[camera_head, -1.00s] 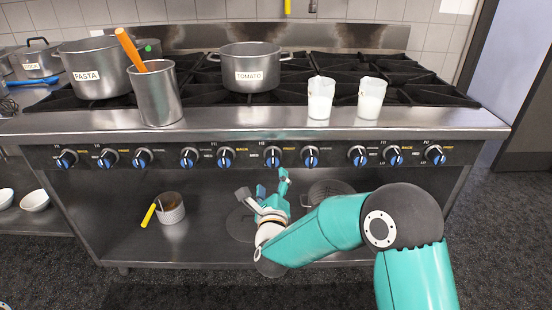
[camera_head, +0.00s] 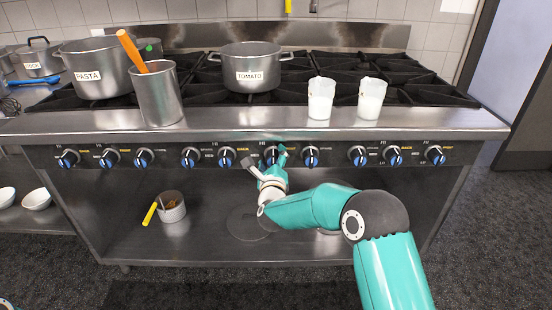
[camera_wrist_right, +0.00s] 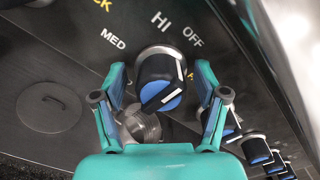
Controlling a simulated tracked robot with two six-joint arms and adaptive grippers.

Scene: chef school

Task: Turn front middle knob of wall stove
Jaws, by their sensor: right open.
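The wall stove (camera_head: 360,134) has a dark front panel with a row of black knobs with blue faces. The front middle knob (camera_head: 271,154), under the tomato pot, is partly covered by my right gripper (camera_head: 267,165) in the head view. In the right wrist view, this knob (camera_wrist_right: 160,82) sits between the two teal fingers of my right gripper (camera_wrist_right: 160,90), which is open. HI, MED and OFF marks show around the knob. Gaps seem to remain on both sides, though I cannot tell whether either finger touches it. My left gripper is not in view.
Neighbouring knobs (camera_head: 226,157) and (camera_head: 310,156) sit close on either side. The tomato pot (camera_head: 252,74), a utensil pot (camera_head: 158,95) and two white-filled cups (camera_head: 320,104) stand above. A small pot with a yellow handle (camera_head: 171,211) is on the open shelf below.

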